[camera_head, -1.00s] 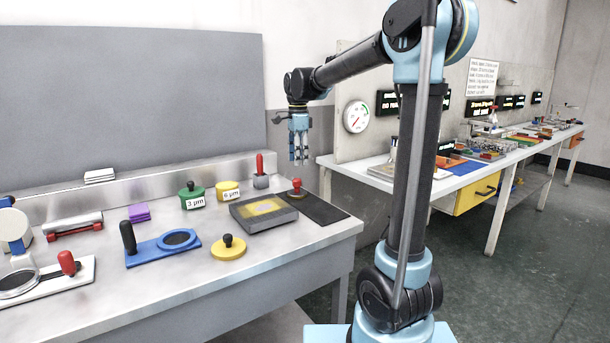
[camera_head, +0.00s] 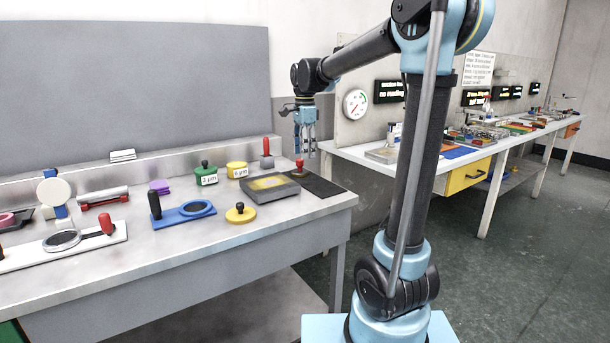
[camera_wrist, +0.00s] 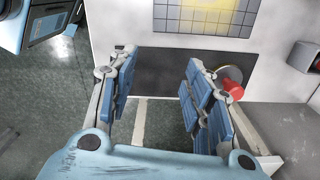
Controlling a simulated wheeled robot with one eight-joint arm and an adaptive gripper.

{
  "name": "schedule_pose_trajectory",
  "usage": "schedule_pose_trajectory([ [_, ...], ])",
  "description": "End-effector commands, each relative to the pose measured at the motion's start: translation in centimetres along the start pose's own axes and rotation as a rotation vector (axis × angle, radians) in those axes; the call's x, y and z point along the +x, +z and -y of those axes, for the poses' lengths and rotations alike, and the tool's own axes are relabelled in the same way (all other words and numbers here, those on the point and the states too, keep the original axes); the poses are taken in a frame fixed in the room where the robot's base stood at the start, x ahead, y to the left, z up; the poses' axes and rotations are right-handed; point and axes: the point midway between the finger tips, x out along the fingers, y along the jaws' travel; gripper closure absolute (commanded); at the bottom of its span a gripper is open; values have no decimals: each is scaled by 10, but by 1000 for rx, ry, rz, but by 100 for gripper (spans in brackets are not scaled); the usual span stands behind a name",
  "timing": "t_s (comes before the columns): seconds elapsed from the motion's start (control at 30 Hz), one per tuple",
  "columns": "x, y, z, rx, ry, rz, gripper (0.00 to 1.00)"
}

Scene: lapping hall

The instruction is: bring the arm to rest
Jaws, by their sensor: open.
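My gripper (camera_head: 305,150) hangs fingers-down over the right end of the steel bench (camera_head: 300,222), near a small red-knobbed piece (camera_head: 299,168) and a black mat (camera_head: 318,186). In the wrist view my gripper (camera_wrist: 160,100) is open, with nothing between its blue-padded fingers. The black mat (camera_wrist: 165,72) and the floor lie below them. The red knob (camera_wrist: 232,90) is beside the right finger in that view. My arm is raised and bent, reaching left over the bench.
A grey block with a yellow grid (camera_head: 270,188), green tin (camera_head: 206,174), yellow tin (camera_head: 237,169), yellow knobbed disc (camera_head: 240,213) and blue plate (camera_head: 180,215) stand on the bench. A second long bench (camera_head: 400,171) runs along the wall. The floor (camera_head: 500,260) at right is clear.

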Motion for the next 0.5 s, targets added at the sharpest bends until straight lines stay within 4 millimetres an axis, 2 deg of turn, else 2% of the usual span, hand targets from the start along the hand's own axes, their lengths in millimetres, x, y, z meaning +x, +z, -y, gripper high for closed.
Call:
schedule_pose_trajectory([
  [0.27, 4, -19, -42, -106, -19, -3, 54],
  [0.37, 8, -26, -64, -168, -28, -6, 54],
  [0.5, 19, -38, -104, -284, -45, -14, 54],
])
